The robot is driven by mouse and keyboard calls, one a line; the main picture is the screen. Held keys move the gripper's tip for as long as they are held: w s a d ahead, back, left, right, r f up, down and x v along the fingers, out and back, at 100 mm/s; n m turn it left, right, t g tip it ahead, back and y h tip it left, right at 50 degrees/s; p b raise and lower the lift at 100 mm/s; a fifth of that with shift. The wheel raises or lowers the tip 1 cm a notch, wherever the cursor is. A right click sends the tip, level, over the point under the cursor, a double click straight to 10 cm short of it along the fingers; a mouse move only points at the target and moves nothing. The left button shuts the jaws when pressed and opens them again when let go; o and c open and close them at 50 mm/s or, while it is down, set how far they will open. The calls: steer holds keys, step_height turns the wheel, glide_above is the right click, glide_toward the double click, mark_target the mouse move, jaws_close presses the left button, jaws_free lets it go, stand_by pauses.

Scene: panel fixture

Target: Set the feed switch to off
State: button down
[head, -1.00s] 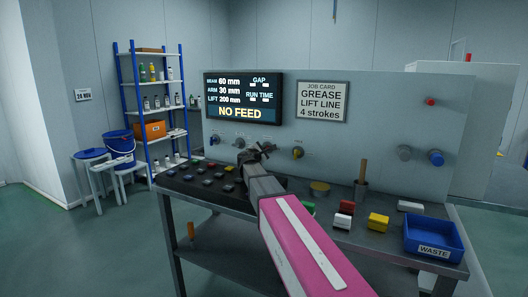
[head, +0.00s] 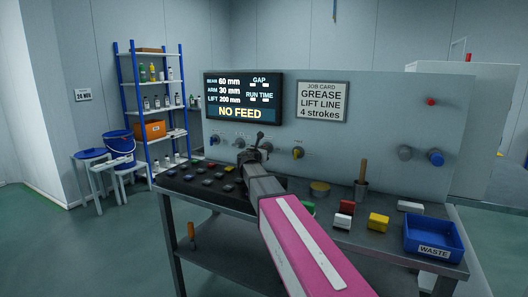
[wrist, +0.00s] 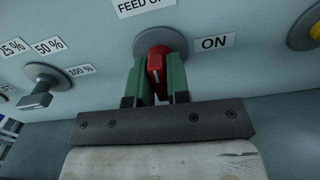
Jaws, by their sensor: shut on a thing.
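The feed switch (wrist: 157,54) is a red knob on a round grey base in the wrist view. An "ON" label (wrist: 214,43) is to its right, and a label starting "FEED O" (wrist: 146,4) is above it, cut off by the frame edge. My gripper (wrist: 157,66) has its green fingers on both sides of the red knob, shut on it. The knob's grip stands near upright between the fingers. In the head view my gripper (head: 257,141) is at the panel and hides the switch. The display (head: 243,99) reads "NO FEED".
A grey selector (wrist: 41,86) with percent labels is left of the switch, and a yellow knob (wrist: 308,30) is to the right.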

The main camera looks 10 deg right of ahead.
steer(key=shift+n, duration=0.5)
steer(key=c, duration=1.2)
jaws_free()
steer(key=shift+o, duration=0.2)
steer(key=v, duration=1)
steer(key=shift+s+a, duration=0.1)
steer(key=shift+s, duration=0.15)
steer(key=shift+s+a, duration=0.15)
